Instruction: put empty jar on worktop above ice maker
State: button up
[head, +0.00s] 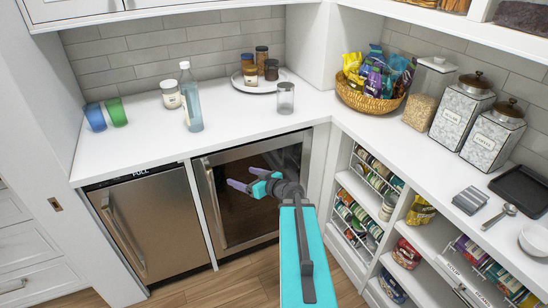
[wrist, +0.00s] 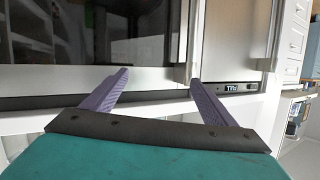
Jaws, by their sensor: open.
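The empty jar (head: 286,98), clear glass with a grey top, stands upright on the white worktop (head: 240,118), above the glass-door cooler. The ice maker (head: 150,222), with a steel door and a lit panel, is under the worktop to the left of the cooler. My gripper (head: 241,177) is open and empty, in front of the cooler door, below the worktop edge and well apart from the jar. In the wrist view nothing is between its two purple fingers (wrist: 160,77). The jar is not seen in the wrist view.
The glass-door cooler (head: 262,185) has a handle at its left. A clear bottle (head: 190,100), a white-labelled jar (head: 171,94) and blue and green cups (head: 107,114) stand left on the worktop. A plate (head: 250,87) with several jars is behind. The front worktop above the ice maker is clear.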

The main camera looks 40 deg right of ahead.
jog(key=a+f+n+g+y, duration=0.1)
jog(key=a+f+g+y, duration=0.1)
jog(key=a+f, duration=0.6)
jog(key=a+f+n+g+y, duration=0.2)
jog(key=a+f, duration=0.2)
jog(key=a, duration=0.8)
jog(key=s+a+f+n+g+y, duration=0.1)
jog(key=s+a+f+g, duration=0.25)
jog(key=a+f, duration=0.35)
jog(key=s+a+f+n+g+y, duration=0.1)
jog(key=s+a+f+g, duration=0.3)
jog(key=a, duration=0.5)
jog(key=s+a+f+g+h, duration=0.1)
jog(key=s+a+f+g, duration=0.3)
jog(key=s, duration=0.5)
jog(key=s+a+f+g+h, duration=0.1)
jog(key=s+f, duration=0.6)
jog(key=s, duration=0.2)
jog(key=s+d+f+m+g+h, duration=0.1)
jog(key=s+d+m+g+h, duration=0.3)
jog(key=s, duration=0.6)
jog(key=shift+d+f+m+h, duration=0.15)
jog(key=shift+d+m+h, duration=0.35)
jog(key=shift+d, duration=0.9)
jog(key=shift+s, duration=0.1)
